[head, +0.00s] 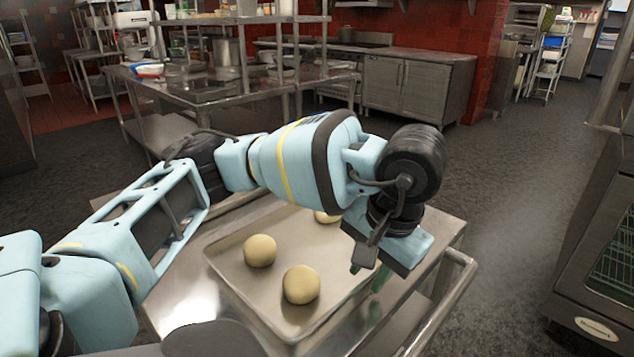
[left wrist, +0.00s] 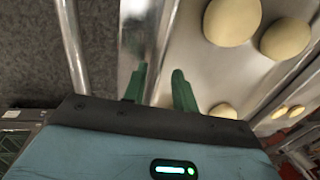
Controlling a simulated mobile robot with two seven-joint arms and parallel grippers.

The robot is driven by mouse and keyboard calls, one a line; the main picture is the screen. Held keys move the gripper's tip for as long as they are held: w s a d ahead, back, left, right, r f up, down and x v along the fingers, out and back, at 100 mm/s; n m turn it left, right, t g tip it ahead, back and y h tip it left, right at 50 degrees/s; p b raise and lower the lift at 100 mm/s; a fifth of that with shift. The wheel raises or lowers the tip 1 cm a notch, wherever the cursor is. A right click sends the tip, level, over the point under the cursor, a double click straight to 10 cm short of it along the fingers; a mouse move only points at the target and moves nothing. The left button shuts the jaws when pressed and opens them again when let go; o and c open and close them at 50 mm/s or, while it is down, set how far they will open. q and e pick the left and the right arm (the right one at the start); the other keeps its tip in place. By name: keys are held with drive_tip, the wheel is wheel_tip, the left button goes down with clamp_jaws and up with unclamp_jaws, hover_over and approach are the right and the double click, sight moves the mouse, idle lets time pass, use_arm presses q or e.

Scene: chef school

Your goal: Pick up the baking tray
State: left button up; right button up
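The baking tray (head: 232,262) is a shallow metal tray lying on a steel cart top, with round pale dough balls (head: 260,251) on it. My left arm reaches across above it and hides part of its far right side. My left gripper (head: 368,272) points down at the tray's right edge. In the left wrist view its two green fingers (left wrist: 160,88) are apart, with the tray's rim (left wrist: 163,45) running up between them. I cannot tell whether the fingers touch the rim. Several dough balls (left wrist: 232,20) lie to the right there. My right gripper is not in view.
The cart (head: 180,298) has a rail (head: 447,300) along its right side. An oven (head: 600,265) stands at the right, with open dark floor (head: 510,190) between. A steel work table (head: 200,85) with shelves and pots stands behind, and cabinets (head: 418,85) line the back.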

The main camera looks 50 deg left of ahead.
use_arm(q)
drive_tip(key=shift+a+f, duration=0.1)
drive_tip(key=shift+f, duration=0.35)
clamp_jaws()
drive_tip(key=shift+r, duration=0.1)
